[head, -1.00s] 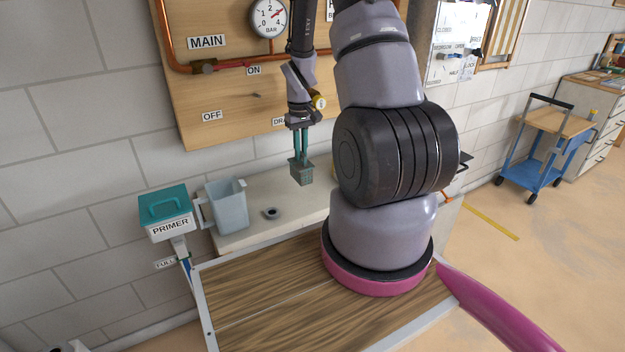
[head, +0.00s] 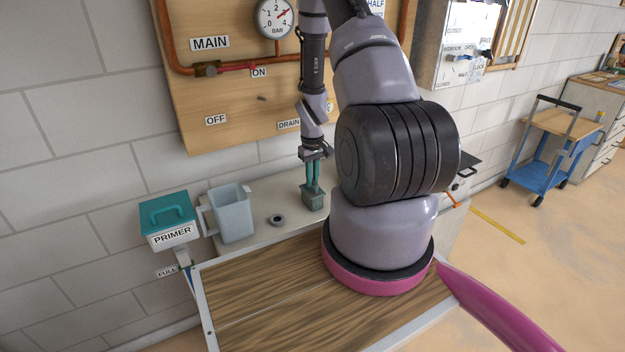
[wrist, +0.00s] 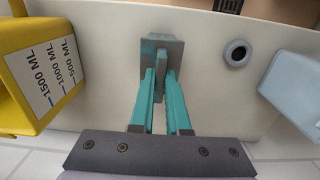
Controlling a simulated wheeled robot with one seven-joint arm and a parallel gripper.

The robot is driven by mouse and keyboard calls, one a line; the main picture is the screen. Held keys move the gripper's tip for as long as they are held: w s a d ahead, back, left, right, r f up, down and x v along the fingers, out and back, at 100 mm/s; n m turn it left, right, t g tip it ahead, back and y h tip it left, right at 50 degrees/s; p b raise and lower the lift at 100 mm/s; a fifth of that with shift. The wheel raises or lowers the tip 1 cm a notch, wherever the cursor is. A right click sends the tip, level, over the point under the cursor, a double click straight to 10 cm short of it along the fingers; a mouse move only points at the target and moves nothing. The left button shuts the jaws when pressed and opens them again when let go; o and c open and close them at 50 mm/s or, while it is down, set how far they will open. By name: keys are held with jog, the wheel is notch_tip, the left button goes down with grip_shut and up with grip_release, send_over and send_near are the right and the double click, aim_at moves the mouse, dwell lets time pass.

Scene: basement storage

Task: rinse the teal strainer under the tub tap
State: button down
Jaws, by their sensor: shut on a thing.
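My gripper (head: 314,170) has teal fingers and points down over the pale bench. It also shows in the wrist view (wrist: 162,85). It is shut on the teal strainer (head: 313,200), a small box-shaped, grey-green piece that looks mostly grey in the wrist view (wrist: 174,50). The fingers grip an upright part of it. The strainer is at or just above the bench top; I cannot tell whether it touches. I see no tub or tap in these views.
The pale bench (head: 262,205) bears a dark ring (head: 277,220) and a pale blue jug (head: 233,213). A yellow measuring jug (wrist: 45,75) stands left in the wrist view. A teal-lidded primer box (head: 168,220) is at left. The pipe board (head: 230,100) rises behind.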

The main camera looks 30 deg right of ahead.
jog(key=shift+f, duration=0.2)
jog(key=c, duration=0.9)
grip_release()
